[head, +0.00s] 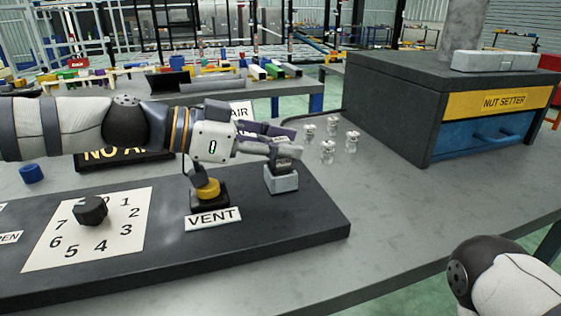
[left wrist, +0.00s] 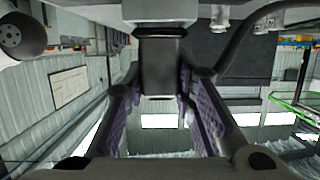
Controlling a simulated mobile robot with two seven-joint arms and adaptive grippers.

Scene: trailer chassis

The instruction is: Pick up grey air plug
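The grey air plug (head: 283,166) stands upright on a light grey block (head: 282,181) at the right end of the dark panel. My left gripper (head: 287,146) reaches over it from the left, and its fingers hide part of the plug. In the left wrist view the dark plug (left wrist: 160,65) lies between the two purple-padded fingers of my left gripper (left wrist: 160,85). The fingers look spread around it, with narrow gaps beside its lower end; contact nearer the tips is unclear. My right gripper is not in view.
A yellow and black vent knob (head: 207,188) stands beside the VENT label (head: 213,218). A black dial knob (head: 90,210) sits on a numbered card. Several small clear-and-metal parts (head: 328,150) stand behind the plug. The nut setter cabinet (head: 400,105) fills the back right.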

